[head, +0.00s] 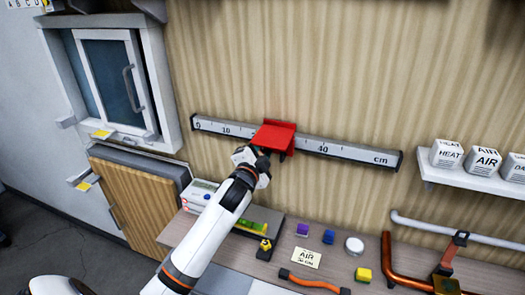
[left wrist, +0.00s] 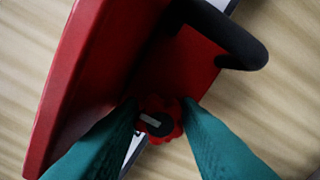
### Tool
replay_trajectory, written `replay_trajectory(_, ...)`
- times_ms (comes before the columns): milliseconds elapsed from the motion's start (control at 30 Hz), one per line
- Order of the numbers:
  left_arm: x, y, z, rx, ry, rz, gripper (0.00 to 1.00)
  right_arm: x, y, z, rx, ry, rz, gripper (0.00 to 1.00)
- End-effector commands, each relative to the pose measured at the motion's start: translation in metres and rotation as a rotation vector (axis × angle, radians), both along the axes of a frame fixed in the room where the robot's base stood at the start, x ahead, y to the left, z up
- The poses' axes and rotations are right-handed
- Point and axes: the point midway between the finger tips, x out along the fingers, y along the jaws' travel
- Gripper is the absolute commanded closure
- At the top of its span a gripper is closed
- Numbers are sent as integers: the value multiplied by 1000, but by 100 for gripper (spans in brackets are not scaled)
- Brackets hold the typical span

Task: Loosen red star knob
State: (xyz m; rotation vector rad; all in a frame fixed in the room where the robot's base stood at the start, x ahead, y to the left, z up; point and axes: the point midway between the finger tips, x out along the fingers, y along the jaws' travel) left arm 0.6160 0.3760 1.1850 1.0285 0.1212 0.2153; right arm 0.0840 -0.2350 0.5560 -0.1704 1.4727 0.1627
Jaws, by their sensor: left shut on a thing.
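The red star knob (left wrist: 160,120) has a dark centre with a pale mark. It sits under a red bracket (head: 275,136), which rides on a grey centimetre rail on the wall; the bracket also fills the upper left of the left wrist view (left wrist: 75,75). My left gripper (left wrist: 158,122) has its two teal fingers on either side of the knob, shut on it. In the head view the knob and the fingertips are hidden behind my left wrist, just below the bracket. My right gripper is in neither view.
The rail (head: 345,149) runs across the wooden wall. A copper pipe (head: 388,260) and a white shelf (head: 470,182) with labelled boxes stand at right.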

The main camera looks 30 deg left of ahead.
Motion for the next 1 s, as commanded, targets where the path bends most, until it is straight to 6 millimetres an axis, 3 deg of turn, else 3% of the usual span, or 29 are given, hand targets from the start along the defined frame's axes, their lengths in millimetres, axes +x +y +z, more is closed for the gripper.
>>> replay_trajectory(267,0,0,-2,-5,2,-1,92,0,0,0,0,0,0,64)
replay_trajectory(300,0,0,-2,-5,2,-1,65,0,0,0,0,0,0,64)
replay_trajectory(400,0,0,-1,-4,2,-1,48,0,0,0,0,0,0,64)
replay_trajectory(1000,1,1,6,3,-11,0,48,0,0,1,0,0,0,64)
